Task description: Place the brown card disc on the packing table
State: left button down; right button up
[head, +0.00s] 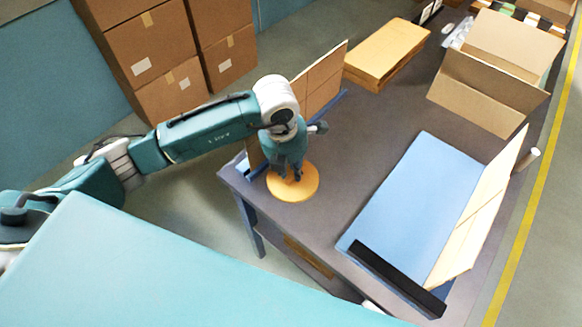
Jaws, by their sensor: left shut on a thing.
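The brown card disc (306,187) is a round, orange-tan piece at the left corner of the packing table (390,115), over or on the grey top. My left gripper (291,176) points down at the disc's middle and is shut on it. The gripper covers part of the disc. I cannot tell whether the disc touches the table top. My right gripper is not in the head view.
A blue mat (420,195) lies on the table, with a black bar (398,279) at its near end and an upright tan panel (485,210) at its right. An open carton (492,85) and flat cardboard (386,50) sit farther back. Stacked boxes (150,50) stand behind.

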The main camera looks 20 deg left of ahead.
aim_at(286, 177)
pick_arm(q)
jog(key=shift+f, duration=0.25)
jog(key=c, duration=1.6)
grip_release()
jog(key=shift+r, duration=0.1)
jog(key=shift+r, duration=0.7)
jog(key=r, duration=0.3)
jog(key=s+r+b, duration=0.1)
jog(key=r, duration=0.6)
jog(key=shift+s+a+r, duration=0.3)
jog(key=shift+s+r, duration=0.05)
jog(key=shift+r, duration=0.05)
